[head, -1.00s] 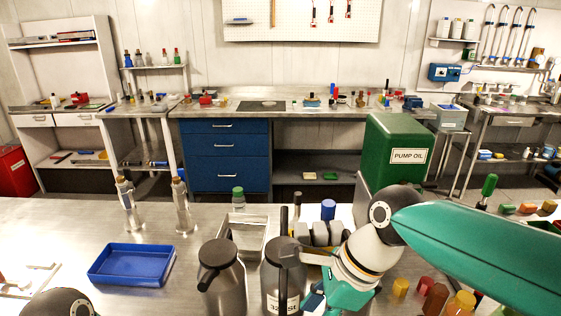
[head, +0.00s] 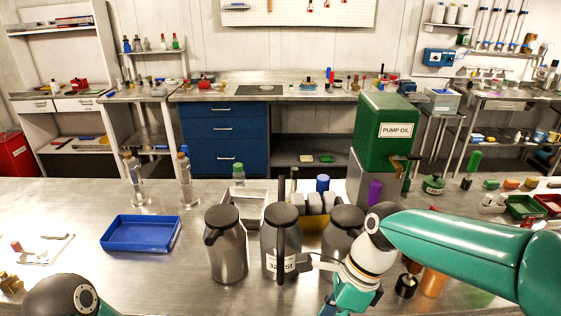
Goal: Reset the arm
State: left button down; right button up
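My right arm comes in from the right with a long teal link (head: 455,248) and bends down at a black and white joint. Its teal wrist (head: 352,296) hangs close to the steel jugs. A small grey part (head: 318,262) beside the wrist reaches towards the middle jug (head: 282,243); whether it touches the jug I cannot tell. The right fingers are not clear enough to tell whether they are open or shut. Of my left arm only a dark joint (head: 62,297) shows at the lower left. The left gripper is out of view.
The left jug (head: 226,246) and the right jug (head: 343,222) flank the middle one; my arm partly covers the right one. A blue tray (head: 140,234) sits left of them. A green PUMP OIL container (head: 384,135) stands behind. The steel bench is clear between tray and jugs.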

jog(key=s+d+f+n, duration=0.1)
jog(key=s+f+n, duration=0.35)
jog(key=f, duration=0.65)
jog(key=s+d+f+n+g, duration=0.1)
jog(key=s+f+n, duration=0.2)
jog(key=s+f, duration=0.5)
jog(key=s+d+f+n, duration=0.1)
jog(key=s+f+n, duration=0.25)
jog(key=f, duration=0.95)
jog(key=w+n+t, duration=0.1)
jog(key=n, duration=0.1)
jog(key=w+n+t, duration=0.1)
jog(key=w+n, duration=0.1)
jog(key=w+n+t, duration=0.1)
jog(key=n, duration=0.1)
jog(key=shift+w+d+f, duration=0.25)
jog(key=shift+w+d, duration=0.1)
jog(key=shift+w, duration=0.05)
